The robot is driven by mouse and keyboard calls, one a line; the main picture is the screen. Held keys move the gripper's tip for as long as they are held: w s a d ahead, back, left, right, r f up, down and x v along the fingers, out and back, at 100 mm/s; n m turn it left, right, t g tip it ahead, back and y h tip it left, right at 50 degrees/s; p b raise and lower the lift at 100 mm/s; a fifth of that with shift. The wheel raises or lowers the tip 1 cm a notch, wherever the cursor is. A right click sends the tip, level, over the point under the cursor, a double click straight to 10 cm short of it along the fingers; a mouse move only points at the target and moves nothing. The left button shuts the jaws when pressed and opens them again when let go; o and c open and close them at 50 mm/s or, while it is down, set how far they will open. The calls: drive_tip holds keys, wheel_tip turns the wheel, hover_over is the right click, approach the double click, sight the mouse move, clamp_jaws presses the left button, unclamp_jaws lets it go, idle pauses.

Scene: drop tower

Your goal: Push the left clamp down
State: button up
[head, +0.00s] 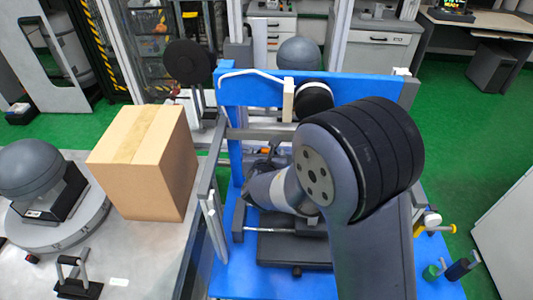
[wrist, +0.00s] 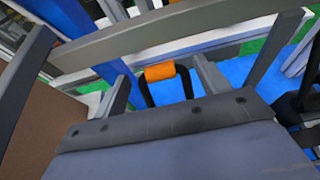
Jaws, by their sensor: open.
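A clamp with a black U-shaped handle and an orange grip (wrist: 160,72) shows in the upper middle of the wrist view. Its handle stands up from behind my gripper's edge, and its base is hidden. My gripper (wrist: 163,84) is open, with one grey finger on each side of the handle and nothing held between them. I cannot tell whether it touches the handle. In the head view a small orange patch (head: 265,150) shows inside the blue frame near my gripper, which is mostly hidden by my arm.
The drop tower's blue frame (head: 262,88) surrounds my arm. A grey bar (wrist: 170,35) crosses the wrist view just beyond the clamp. A cardboard box (head: 145,165) and a grey dome (head: 30,168) stand on the left table.

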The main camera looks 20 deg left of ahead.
drive_tip(key=shift+c, duration=0.3)
drive_tip(key=c, duration=1.1)
drive_tip(key=shift+s+f+b, duration=0.1)
drive_tip(key=shift+s+b, duration=0.05)
drive_tip(key=shift+b, duration=0.4)
